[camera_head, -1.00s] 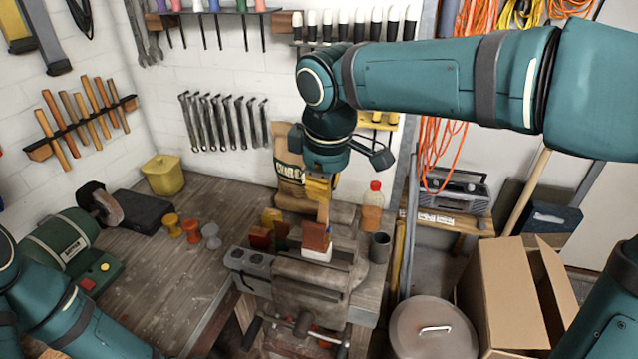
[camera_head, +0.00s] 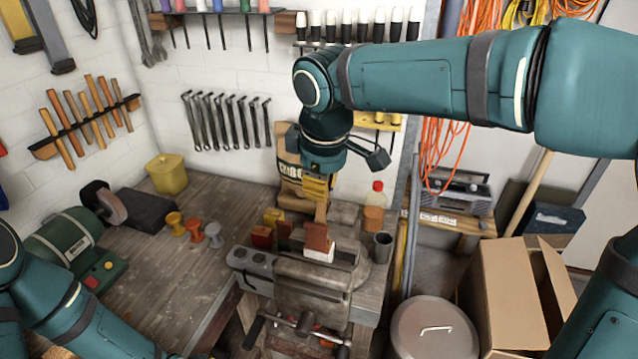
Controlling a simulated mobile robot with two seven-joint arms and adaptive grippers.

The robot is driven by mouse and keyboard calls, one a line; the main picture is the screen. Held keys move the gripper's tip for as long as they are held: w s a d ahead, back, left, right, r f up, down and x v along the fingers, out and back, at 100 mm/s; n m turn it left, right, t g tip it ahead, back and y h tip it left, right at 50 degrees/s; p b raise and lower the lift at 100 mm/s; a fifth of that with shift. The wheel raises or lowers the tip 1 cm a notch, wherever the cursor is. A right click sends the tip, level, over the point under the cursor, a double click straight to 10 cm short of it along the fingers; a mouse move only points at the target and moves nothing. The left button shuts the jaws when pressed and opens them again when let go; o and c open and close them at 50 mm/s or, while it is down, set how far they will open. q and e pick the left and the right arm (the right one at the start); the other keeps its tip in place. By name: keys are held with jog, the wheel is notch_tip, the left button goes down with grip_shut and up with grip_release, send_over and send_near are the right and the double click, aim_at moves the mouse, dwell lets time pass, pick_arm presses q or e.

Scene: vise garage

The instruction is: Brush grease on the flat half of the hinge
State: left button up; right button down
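My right gripper (camera_head: 318,188) comes down from above and is shut on the brush. The brush has a wooden handle (camera_head: 321,211), a reddish-brown body (camera_head: 317,236) and pale bristles (camera_head: 319,254) pointing down. It hangs nearly upright over the grey vise (camera_head: 312,282), with the bristles at the jaw area; I cannot tell whether they touch anything. The hinge cannot be made out; it may be hidden behind the brush. My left arm is at the lower left, and its gripper is outside the picture.
The workbench (camera_head: 190,275) holds small red and yellow blocks (camera_head: 262,237) left of the brush. A grey cup (camera_head: 383,247) and a capped bottle (camera_head: 375,208) stand to its right. A green grinder (camera_head: 68,243) is at left. A cardboard box (camera_head: 505,300) and lidded bin (camera_head: 434,330) stand right.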

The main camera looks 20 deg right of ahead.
jog(key=shift+s+d, duration=0.25)
jog(key=shift+d, duration=0.1)
jog(key=shift+a, duration=0.1)
jog(key=shift+w+a+p, duration=0.3)
jog(key=shift+w+a, duration=0.15)
jog(key=shift+a, duration=0.1)
jog(key=shift+s+d, duration=0.1)
jog(key=shift+d, duration=0.1)
jog(key=shift+s+d+f, duration=0.1)
jog(key=shift+s+d, duration=0.25)
jog(key=shift+d, duration=0.1)
jog(key=shift+a, duration=0.1)
jog(key=shift+w+a, duration=0.45)
jog(key=shift+a, duration=0.1)
